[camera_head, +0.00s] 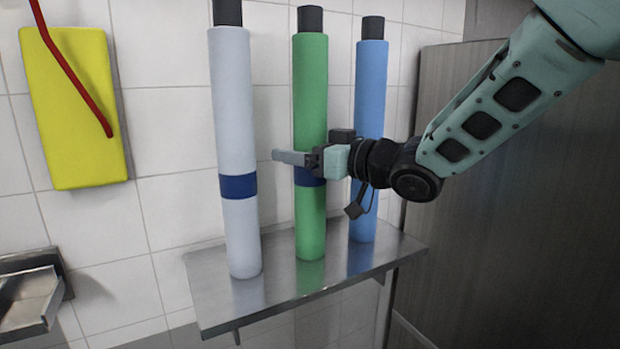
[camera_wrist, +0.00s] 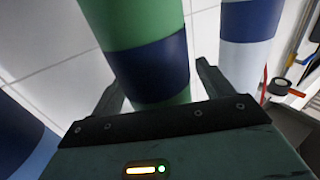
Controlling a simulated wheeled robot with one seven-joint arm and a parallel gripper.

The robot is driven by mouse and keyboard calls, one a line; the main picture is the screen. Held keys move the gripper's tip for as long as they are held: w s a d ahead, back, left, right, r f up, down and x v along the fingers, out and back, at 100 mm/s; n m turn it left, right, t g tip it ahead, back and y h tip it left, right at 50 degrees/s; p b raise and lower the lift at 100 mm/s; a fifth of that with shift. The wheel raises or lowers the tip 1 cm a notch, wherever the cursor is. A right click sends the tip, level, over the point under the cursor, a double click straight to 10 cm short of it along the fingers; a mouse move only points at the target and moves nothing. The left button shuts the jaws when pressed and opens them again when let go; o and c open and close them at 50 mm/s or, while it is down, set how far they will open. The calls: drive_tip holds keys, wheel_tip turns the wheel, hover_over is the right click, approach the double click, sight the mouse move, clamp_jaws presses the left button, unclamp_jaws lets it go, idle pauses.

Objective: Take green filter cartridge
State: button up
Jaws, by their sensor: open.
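The green filter cartridge (camera_head: 311,100) stands upright on a metal shelf (camera_head: 215,290), between a white cartridge (camera_head: 233,120) and a blue one (camera_head: 369,90). It has a dark cap and a dark blue band, partly hidden by my gripper in the head view. My gripper (camera_head: 290,158) is open at the height of this band. In the wrist view the green cartridge (camera_wrist: 146,25) rises between the two fingers of my gripper (camera_wrist: 160,85), with its band at their level. I cannot tell whether either finger touches it.
The white cartridge also shows at the right of the wrist view (camera_wrist: 247,55), and the blue one at the left (camera_wrist: 38,160). A yellow board (camera_head: 75,120) with a red cord hangs on the tiled wall. A dark panel (camera_head: 500,210) stands right of the shelf.

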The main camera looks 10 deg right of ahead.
drive_tip(key=shift+w+a, duration=0.15)
drive_tip(key=shift+w, duration=0.05)
clamp_jaws()
drive_tip(key=shift+r, duration=0.1)
drive_tip(key=shift+r, duration=0.1)
